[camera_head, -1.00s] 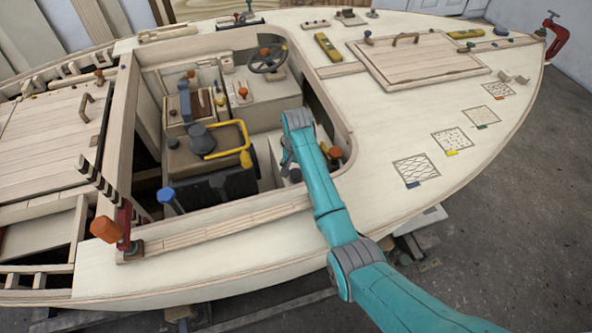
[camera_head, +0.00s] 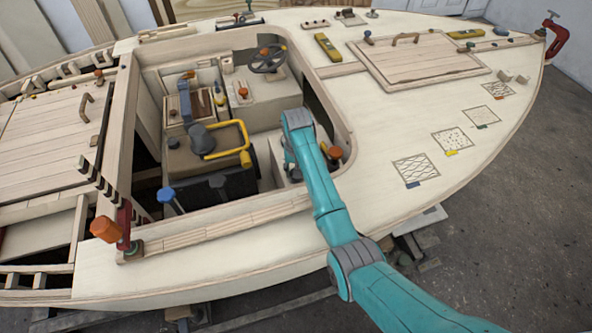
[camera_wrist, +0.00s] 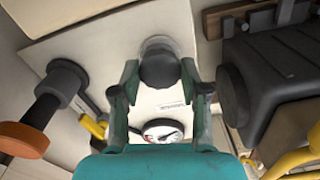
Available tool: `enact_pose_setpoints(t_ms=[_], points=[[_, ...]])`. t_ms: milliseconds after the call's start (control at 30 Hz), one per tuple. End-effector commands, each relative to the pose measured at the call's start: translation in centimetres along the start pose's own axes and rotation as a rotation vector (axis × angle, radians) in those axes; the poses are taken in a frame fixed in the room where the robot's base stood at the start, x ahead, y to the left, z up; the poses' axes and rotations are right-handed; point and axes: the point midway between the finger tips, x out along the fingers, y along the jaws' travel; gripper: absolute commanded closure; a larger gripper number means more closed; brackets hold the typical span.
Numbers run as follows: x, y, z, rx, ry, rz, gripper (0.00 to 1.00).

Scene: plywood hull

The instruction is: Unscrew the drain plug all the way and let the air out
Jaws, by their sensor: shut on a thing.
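A dark round knob-like plug (camera_wrist: 159,68) sits in the middle of the wrist view, below a pale, clear-looking rounded part (camera_wrist: 158,43). My gripper (camera_wrist: 160,82) has one finger on each side of the plug and is shut on it. The plug's thread is hidden, so I cannot tell how far it is turned. A round white gauge (camera_wrist: 163,129) with a red mark shows between the fingers, partly covered by my gripper. In the head view my teal arm reaches into the cockpit opening, and it hides the plug there.
In the wrist view, an orange-ended dark handle (camera_wrist: 45,108) stands left and a black ribbed box (camera_wrist: 268,75) stands close right. In the head view, a yellow rail (camera_head: 232,142) and a steering wheel (camera_head: 267,60) are in the cockpit. Its wooden rim (camera_head: 225,222) lies near my arm.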

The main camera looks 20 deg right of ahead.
Motion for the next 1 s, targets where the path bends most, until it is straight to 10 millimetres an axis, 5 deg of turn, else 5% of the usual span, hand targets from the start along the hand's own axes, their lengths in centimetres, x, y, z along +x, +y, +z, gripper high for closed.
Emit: enact_pose_setpoints(t_ms=[367, 400, 467, 800, 1000], points=[[0.1, 0.0, 0.0, -0.022, 0.0, 0.0, 0.9], [0.1, 0.0, 0.0, -0.022, 0.0, 0.0, 0.46], [0.0, 0.0, 0.0, -0.021, 0.0, 0.0, 0.31], [-0.2, 0.0, 0.0, -0.02, 0.001, 0.0, 0.3], [-2.4, 0.0, -0.1, -0.02, 0.004, -0.001, 0.3]])
